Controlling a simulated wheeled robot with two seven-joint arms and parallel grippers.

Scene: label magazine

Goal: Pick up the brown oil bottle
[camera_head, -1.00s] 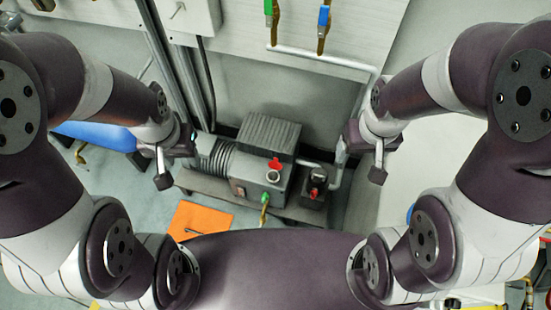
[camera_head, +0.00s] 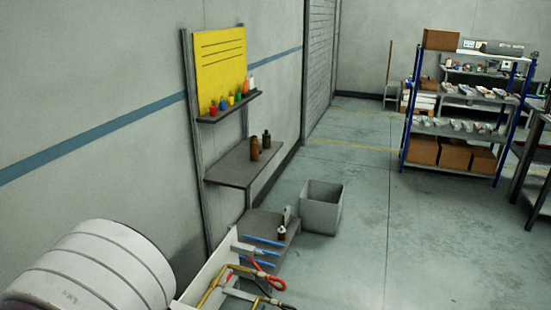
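A brown bottle (camera_head: 254,148) stands upright on the grey middle shelf (camera_head: 232,165) of a wall stand on the left side of the view. A darker, almost black bottle (camera_head: 266,140) stands close behind it to the right. A small dark bottle with a pale band (camera_head: 281,232) stands on a low grey surface below. The labels are too small to read. Neither of my grippers is in view.
A yellow board (camera_head: 220,68) hangs above a narrow shelf with several small colourful bottles. A grey open bin (camera_head: 321,208) stands on the floor to the right. A red-handled tool and brass pipes (camera_head: 232,278) are in front. A blue-framed rack (camera_head: 460,110) stands far right. Floor between is clear.

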